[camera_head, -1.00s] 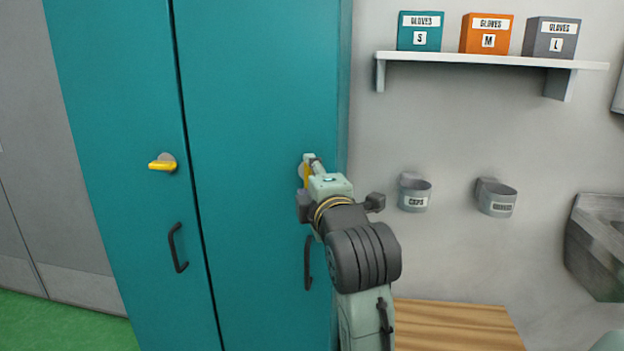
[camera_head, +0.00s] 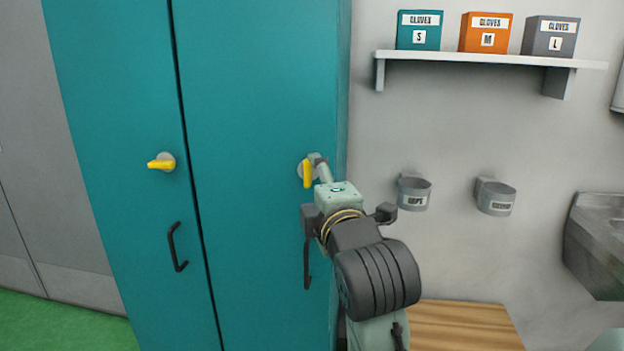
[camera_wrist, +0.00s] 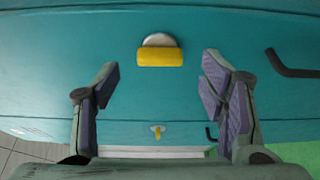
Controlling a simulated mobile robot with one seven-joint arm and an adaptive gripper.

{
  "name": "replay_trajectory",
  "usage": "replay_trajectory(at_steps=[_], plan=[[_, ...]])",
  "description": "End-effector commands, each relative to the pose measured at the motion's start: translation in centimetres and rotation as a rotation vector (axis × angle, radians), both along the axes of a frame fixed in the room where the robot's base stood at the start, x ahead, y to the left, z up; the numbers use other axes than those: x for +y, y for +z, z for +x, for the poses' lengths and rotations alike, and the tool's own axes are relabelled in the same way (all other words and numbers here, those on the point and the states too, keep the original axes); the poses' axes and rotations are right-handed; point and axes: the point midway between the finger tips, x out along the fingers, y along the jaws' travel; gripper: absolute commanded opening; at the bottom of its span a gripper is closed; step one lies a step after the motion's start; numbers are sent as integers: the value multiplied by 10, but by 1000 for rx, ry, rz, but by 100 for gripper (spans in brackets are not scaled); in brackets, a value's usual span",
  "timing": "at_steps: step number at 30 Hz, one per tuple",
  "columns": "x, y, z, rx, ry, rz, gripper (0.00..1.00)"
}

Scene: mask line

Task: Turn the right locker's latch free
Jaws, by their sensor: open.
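The right locker's latch (camera_head: 307,173) is a yellow lever on a round grey base, standing vertical on the teal door (camera_head: 258,110). In the wrist view the same latch (camera_wrist: 159,57) lies ahead of the space between the two fingers, with a gap to each. My gripper (camera_head: 321,168) is just to the right of the latch in the head view. In the wrist view my gripper (camera_wrist: 160,85) is open with nothing between its purple-padded fingers. The left locker's latch (camera_head: 162,162) is horizontal; it also shows small in the wrist view (camera_wrist: 157,131).
A dark handle (camera_head: 307,264) sits below the right latch, partly behind my arm. The left door has its own handle (camera_head: 176,248). To the right are a shelf (camera_head: 490,59) with glove boxes, two wall cups (camera_head: 415,194), a wooden surface (camera_head: 458,328) and a metal basin (camera_head: 600,245).

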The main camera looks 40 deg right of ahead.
Motion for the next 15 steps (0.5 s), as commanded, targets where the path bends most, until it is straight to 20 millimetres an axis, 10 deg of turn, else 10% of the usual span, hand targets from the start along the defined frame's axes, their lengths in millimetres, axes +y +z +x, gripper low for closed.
replay_trajectory(at_steps=[15], plan=[[36, 1, -71, 0, 0, -2, 65]])
